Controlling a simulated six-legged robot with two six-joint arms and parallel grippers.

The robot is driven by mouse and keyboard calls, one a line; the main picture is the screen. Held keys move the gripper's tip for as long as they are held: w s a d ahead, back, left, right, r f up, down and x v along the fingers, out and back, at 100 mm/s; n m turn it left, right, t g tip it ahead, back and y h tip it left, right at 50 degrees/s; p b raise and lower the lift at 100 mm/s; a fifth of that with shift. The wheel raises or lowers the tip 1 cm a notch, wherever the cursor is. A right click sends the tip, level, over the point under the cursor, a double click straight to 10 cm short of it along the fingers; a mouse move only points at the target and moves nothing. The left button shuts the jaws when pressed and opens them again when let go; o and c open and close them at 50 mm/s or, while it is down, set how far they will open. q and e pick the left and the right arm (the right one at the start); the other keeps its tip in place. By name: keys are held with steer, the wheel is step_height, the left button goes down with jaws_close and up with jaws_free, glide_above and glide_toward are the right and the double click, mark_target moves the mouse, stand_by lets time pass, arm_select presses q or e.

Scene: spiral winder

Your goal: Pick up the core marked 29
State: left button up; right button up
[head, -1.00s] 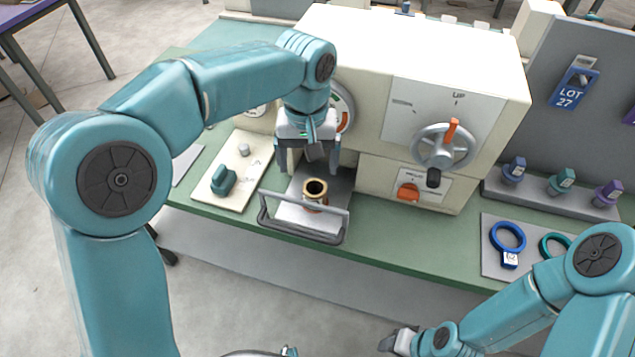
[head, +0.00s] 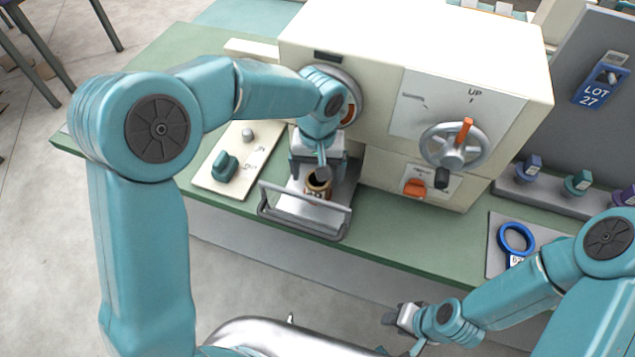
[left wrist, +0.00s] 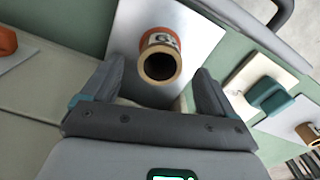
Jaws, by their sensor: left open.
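The core (head: 317,188) is a short tan and brown tube standing upright on a light plate in the metal tray (head: 305,215). My left gripper (head: 318,172) is open above the core. In the left wrist view its two fingers (left wrist: 162,82) are apart, with the core just beyond and between them; contact does not show. My right gripper (head: 402,318) is low at the front, away from the core; its jaws are unclear.
The cream winder (head: 400,50) with handwheel (head: 455,147) and orange knob (head: 415,187) stands close behind and right of the core. The tray's raised handle (head: 300,208) is in front. A board (head: 215,180) with a teal lever (head: 225,167) lies left. A blue ring (head: 515,237) lies right.

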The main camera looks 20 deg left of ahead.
mark_target(318, 185)
arm_select(q)
steer(key=shift+s+d+f, duration=0.15)
steer(key=shift+s+f, duration=0.05)
steer(key=shift+f, duration=0.3)
steer(key=f, duration=0.1)
steer(key=f+p, duration=0.1)
steer(key=f, duration=0.2)
steer(key=shift+w+a, duration=0.25)
steer(key=shift+a, duration=0.05)
steer(key=shift+s+d+f, duration=0.1)
steer(key=shift+f, duration=0.25)
steer(key=c, duration=1.1)
steer(key=shift+o, duration=0.2)
